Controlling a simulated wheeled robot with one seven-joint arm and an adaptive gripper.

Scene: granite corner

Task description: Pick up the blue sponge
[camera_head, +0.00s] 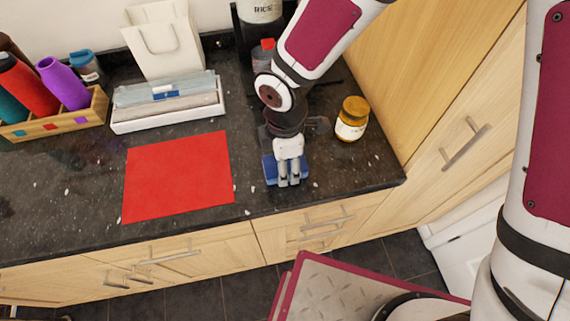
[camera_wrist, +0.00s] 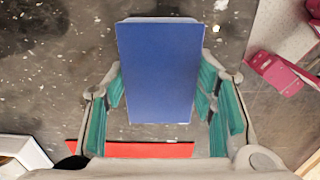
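The blue sponge (camera_head: 269,171) lies on the dark granite counter near its front edge, just right of the red mat. In the wrist view the sponge (camera_wrist: 160,70) fills the space between the fingers, with a pale edge along its top. My gripper (camera_head: 289,181) is lowered over the sponge and hides part of it in the head view. In the wrist view my gripper (camera_wrist: 161,98) is open, with one teal-padded finger on each side of the sponge. Narrow gaps show beside its lower part; contact near the fingertips is unclear.
A red mat (camera_head: 178,178) lies to the left. A yellow-lidded jar (camera_head: 352,119) stands to the right, near the wooden cabinet (camera_head: 440,60). Behind are a tray of boxes (camera_head: 168,117), a white bag (camera_head: 163,45) and a bottle rack (camera_head: 62,120) at far left.

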